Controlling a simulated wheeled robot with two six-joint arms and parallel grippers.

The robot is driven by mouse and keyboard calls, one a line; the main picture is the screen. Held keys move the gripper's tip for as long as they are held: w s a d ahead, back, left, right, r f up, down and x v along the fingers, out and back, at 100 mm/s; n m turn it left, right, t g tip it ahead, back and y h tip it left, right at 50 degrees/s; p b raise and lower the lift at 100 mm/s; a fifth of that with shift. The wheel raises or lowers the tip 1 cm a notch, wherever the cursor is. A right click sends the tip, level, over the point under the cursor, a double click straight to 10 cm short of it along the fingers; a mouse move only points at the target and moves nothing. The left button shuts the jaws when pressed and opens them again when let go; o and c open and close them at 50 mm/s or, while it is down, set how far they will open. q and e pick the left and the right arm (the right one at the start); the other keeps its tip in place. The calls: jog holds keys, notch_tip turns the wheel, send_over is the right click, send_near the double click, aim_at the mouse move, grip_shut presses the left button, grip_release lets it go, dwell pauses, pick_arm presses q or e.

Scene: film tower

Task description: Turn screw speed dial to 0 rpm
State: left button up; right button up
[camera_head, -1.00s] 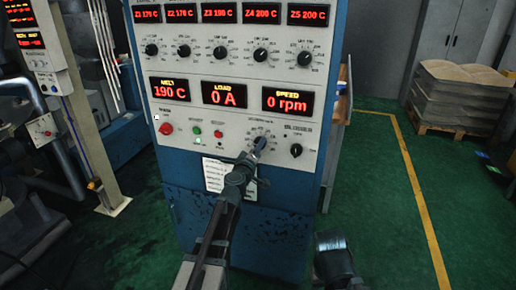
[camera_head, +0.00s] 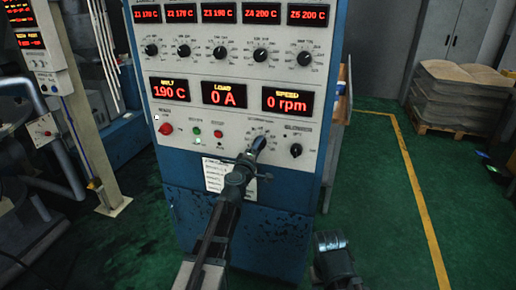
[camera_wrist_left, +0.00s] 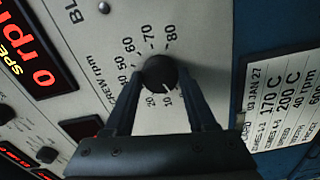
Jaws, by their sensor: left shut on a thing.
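The screw speed dial is a dark round knob (camera_wrist_left: 158,72) on the pale panel, ringed by printed numbers. Its pale mark points close to the 10 in the left wrist view. My left gripper (camera_head: 258,145) is shut on the knob, with one finger on each side of it (camera_wrist_left: 160,82). In the head view the fingers hide most of the dial. The red speed display (camera_head: 287,101) reads 0 rpm.
The blue control cabinet (camera_head: 270,240) carries a row of smaller knobs, a red button (camera_head: 166,129) and another dark knob (camera_head: 295,150) right of the dial. A paper label (camera_wrist_left: 282,100) is beside it. Green floor is clear to the right, before stacked sacks (camera_head: 458,98).

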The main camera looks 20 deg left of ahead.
pick_arm(q)
jog(key=shift+n, duration=0.8)
jog(key=o, duration=1.4)
jog(key=shift+c, duration=0.2)
jog(key=shift+s, duration=0.1)
